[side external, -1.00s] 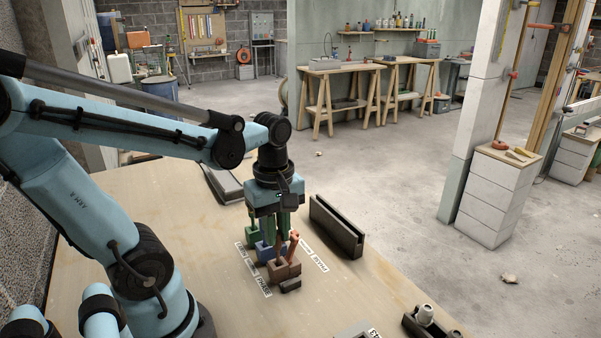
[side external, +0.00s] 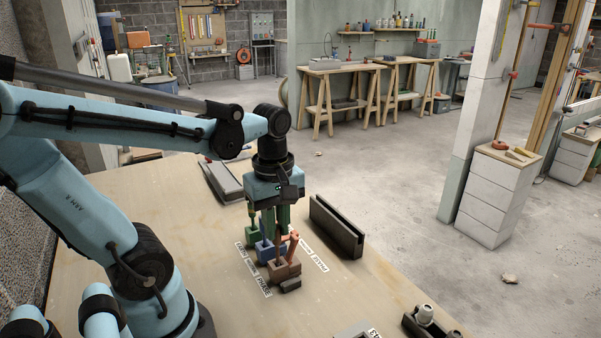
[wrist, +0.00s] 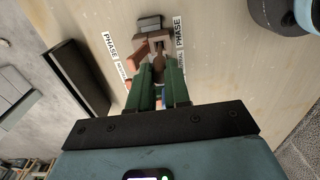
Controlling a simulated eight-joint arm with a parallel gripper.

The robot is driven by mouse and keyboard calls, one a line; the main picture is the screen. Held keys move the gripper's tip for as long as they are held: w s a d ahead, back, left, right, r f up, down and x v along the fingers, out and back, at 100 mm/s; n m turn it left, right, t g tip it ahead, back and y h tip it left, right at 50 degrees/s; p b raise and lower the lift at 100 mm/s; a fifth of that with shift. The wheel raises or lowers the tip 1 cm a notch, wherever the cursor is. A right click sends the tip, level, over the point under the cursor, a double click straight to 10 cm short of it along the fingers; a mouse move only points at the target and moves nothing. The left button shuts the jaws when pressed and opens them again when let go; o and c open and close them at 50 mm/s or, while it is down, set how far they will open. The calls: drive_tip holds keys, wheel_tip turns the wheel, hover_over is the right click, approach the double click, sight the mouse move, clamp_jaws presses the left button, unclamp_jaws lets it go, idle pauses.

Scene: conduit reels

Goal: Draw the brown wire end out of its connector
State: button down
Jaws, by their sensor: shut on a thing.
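My gripper (side external: 277,232) has green fingers and points down over a small cluster of connectors. It is shut on the brown wire end (wrist: 158,71), which shows between the fingers in the wrist view. The brown connector (side external: 284,269) is the nearest block in the side view, just below the fingertips; it also shows in the wrist view (wrist: 156,46). I cannot tell whether the wire's lower tip is still inside the connector. The fingers hide part of the wire and the cluster.
A blue connector (side external: 264,251) and a green connector (side external: 252,237) stand beside the brown one. An orange-red wire end (side external: 293,243) leans up close to the fingers. Label strips lie on both sides. A dark channel (side external: 337,226) lies to the right; the front table is mostly clear.

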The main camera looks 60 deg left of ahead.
drive_tip(key=shift+r, duration=0.15)
drive_tip(key=shift+r, duration=3.4)
